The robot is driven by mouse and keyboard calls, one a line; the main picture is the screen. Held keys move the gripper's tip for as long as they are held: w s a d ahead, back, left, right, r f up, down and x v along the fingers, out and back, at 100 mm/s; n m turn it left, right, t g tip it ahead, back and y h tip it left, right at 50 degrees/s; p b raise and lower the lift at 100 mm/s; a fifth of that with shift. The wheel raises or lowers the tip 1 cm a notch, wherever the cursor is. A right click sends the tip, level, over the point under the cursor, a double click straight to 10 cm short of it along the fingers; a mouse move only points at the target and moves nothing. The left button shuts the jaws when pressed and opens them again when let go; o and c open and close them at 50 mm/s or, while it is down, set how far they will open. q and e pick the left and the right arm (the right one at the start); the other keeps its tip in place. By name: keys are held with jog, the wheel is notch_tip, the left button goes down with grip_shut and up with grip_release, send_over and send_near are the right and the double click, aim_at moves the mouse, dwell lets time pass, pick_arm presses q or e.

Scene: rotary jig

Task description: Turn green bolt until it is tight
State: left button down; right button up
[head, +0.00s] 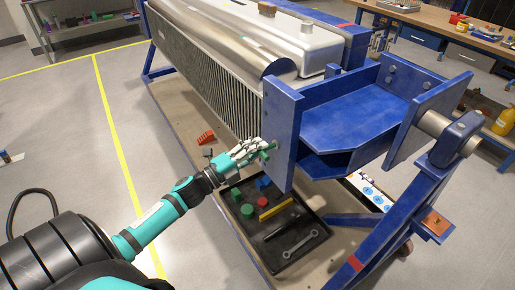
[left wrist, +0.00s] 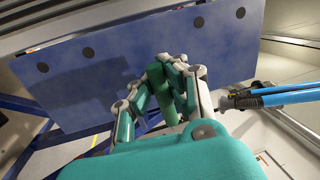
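The green bolt (head: 265,154) sits at the lower left part of the blue end plate (head: 283,128) of the rotary jig. In the left wrist view the bolt (left wrist: 160,88) is a green cylinder against the blue plate. My left gripper (head: 256,150) reaches in from the left. Its fingers lie on both sides of the bolt and appear closed on it in the left wrist view (left wrist: 160,75). The fingers partly hide the bolt, and how far it is seated in the plate cannot be seen. My right gripper is not in view.
A black tray (head: 262,232) below the gripper holds a wrench (head: 300,243), a yellow bar and several coloured blocks. A red part (head: 205,138) lies on the jig base. The jig's blue frame fills the right. Open floor lies to the left.

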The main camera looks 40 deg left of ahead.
pick_arm(q)
jog(key=shift+s+d+f, duration=0.15)
jog(key=shift+d+f, duration=0.1)
jog(key=shift+f, duration=0.05)
jog(key=c, duration=1.6)
grip_release()
jog(key=shift+s, duration=0.1)
jog(key=shift+c, duration=0.2)
jog(key=o, duration=0.4)
jog(key=shift+r, duration=0.25)
jog(key=shift+c, duration=0.2)
jog(key=shift+a, duration=0.1)
jog(key=shift+s+a+f, duration=0.15)
jog(key=shift+s, duration=0.1)
jog(key=v, duration=1.1)
jog(key=shift+s, duration=0.25)
